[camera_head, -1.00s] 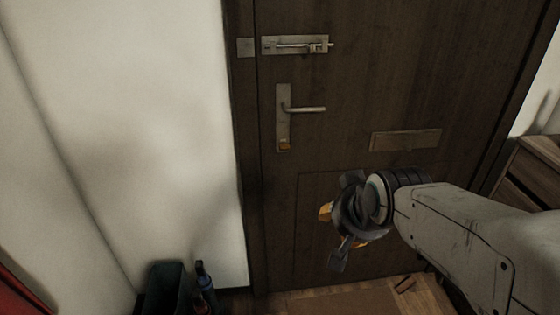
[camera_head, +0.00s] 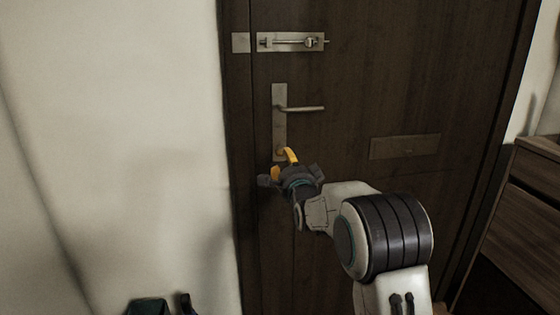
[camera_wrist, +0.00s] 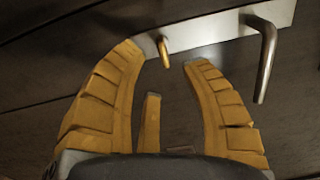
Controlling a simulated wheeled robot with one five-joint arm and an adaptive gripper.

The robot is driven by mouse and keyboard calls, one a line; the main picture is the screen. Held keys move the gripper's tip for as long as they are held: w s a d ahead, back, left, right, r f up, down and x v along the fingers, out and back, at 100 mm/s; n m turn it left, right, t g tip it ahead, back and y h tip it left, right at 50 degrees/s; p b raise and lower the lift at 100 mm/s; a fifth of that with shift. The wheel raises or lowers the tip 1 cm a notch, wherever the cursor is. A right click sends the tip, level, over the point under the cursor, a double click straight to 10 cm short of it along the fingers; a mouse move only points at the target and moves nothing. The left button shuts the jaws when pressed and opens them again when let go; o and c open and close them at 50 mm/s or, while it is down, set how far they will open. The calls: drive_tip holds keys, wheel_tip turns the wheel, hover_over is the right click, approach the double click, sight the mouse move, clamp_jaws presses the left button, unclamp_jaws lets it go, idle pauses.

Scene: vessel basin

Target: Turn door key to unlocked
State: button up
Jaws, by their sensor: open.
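The dark wooden door (camera_head: 350,90) carries a metal lock plate (camera_head: 279,98) with a lever handle (camera_head: 305,108). In the wrist view the brass key (camera_wrist: 164,52) sticks out of the plate (camera_wrist: 210,30), and the handle (camera_wrist: 267,60) is to its right. My gripper (camera_head: 283,160) is at the lower end of the plate and covers the key in the head view. In the wrist view my gripper (camera_wrist: 165,58) is open, with the key between its yellow fingertips. The key is clear of both fingers, and I cannot tell how deep it sits between them.
A sliding bolt (camera_head: 291,42) is mounted above the handle. A mail slot (camera_head: 405,146) is on the door to the right. A wooden drawer unit (camera_head: 525,200) stands at the right. A dark bin (camera_head: 150,306) is at the bottom left by the pale wall (camera_head: 110,130).

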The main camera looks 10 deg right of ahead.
sight(282, 152)
drive_tip(key=shift+w+p, duration=0.3)
drive_tip(key=shift+w, duration=3.05)
clamp_jaws()
